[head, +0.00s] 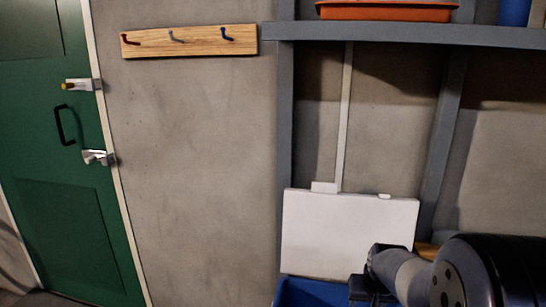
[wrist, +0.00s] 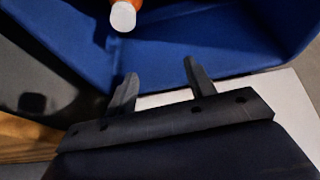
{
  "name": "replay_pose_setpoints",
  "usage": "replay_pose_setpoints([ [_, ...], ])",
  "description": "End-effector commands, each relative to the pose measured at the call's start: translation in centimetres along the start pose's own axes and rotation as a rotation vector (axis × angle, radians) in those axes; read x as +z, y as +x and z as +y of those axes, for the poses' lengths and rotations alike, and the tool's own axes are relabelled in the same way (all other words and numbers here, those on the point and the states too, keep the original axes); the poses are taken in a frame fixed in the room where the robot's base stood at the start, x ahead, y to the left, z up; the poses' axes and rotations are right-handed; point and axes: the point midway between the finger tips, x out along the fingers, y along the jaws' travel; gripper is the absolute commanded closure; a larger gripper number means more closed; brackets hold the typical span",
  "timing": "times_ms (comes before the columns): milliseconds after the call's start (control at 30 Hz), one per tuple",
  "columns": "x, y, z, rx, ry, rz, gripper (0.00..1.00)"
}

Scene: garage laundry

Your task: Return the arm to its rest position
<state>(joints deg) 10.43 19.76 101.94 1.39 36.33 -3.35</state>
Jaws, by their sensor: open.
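My gripper (wrist: 158,88) is open in the wrist view, its two dark fingers apart with nothing between them. A blue bin (wrist: 200,45) lies beyond the fingertips. An orange object with a white round end (wrist: 123,16) shows at the top of the wrist view, apart from the fingers; its upper part is cut off. In the head view my arm reaches in from the lower right, and its end is low, beside the blue bin (head: 300,293). The fingertips are not clear there.
A white panel box (head: 348,232) stands behind the bin, under a grey shelf (head: 400,33) with an orange tray (head: 385,11). A wooden hook rail (head: 190,41) hangs on the wall. A green door (head: 65,150) is at left.

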Motion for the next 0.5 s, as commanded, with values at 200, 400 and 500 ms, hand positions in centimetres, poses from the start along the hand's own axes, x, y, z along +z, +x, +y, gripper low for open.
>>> replay_pose_setpoints([
  [200,-0.3,-0.6,-1.0,-0.006,-0.016,-0.002,0.48],
  [400,-0.3,-0.9,-1.8,-0.011,-0.031,0.0,0.48],
  [500,-0.3,-1.0,-2.2,-0.014,-0.038,0.001,0.48],
])
